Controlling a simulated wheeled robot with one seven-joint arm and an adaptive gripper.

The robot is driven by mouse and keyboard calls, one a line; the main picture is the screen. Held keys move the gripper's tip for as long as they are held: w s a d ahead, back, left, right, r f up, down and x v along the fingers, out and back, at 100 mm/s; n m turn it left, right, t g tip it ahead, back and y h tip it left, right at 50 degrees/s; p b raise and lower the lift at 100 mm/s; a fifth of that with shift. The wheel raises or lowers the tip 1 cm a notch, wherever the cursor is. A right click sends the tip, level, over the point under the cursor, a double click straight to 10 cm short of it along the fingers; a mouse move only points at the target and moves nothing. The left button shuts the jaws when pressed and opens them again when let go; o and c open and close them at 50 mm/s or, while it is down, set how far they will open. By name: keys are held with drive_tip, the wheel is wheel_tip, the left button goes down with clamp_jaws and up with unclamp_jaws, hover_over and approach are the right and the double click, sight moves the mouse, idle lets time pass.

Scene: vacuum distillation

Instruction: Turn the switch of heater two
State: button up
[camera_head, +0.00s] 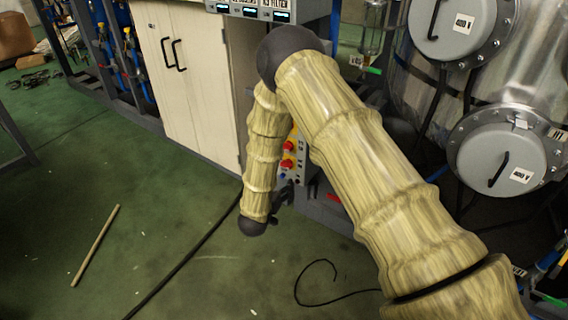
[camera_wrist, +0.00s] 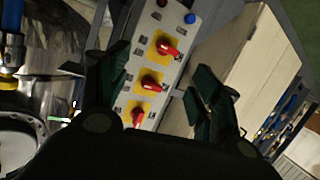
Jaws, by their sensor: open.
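A light control panel (camera_wrist: 128,100) in the wrist view bears red rotary switches on yellow plates in a row: one switch (camera_wrist: 168,49), a middle one (camera_wrist: 152,84) and one nearest my gripper's body (camera_wrist: 138,116). Their labels are too small to read, so I cannot tell which is heater two. My gripper (camera_wrist: 160,76) is open, its dark fingers on either side of the panel in the picture, with nothing between them seen held. I cannot tell whether it touches a switch. In the head view, the panel's red switches (camera_head: 288,146) show partly behind my arm, and my gripper (camera_head: 283,201) is low beside it.
A white cabinet (camera_head: 195,80) stands left of the panel. Grey round vessel covers (camera_head: 500,150) are at the right. A wooden stick (camera_head: 95,246) and a black cable (camera_head: 190,255) lie on the green floor, which is mostly clear at left.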

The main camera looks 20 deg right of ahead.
drive_tip(key=w+a+r+m+g+h+b, duration=0.1)
drive_tip(key=w+a+r+m+h+b, duration=0.1)
drive_tip(key=w+r+m+h+b, duration=0.4)
drive_tip(key=w+d+f+n+b, duration=0.1)
drive_tip(key=w+d+b, duration=0.3)
drive_tip(key=w+d, duration=0.3)
drive_tip(key=shift+x, duration=0.8)
drive_tip(key=shift+s+d+f, duration=0.1)
drive_tip(key=shift+s, duration=0.05)
drive_tip(key=shift+c, duration=0.3)
drive_tip(key=c, duration=1)
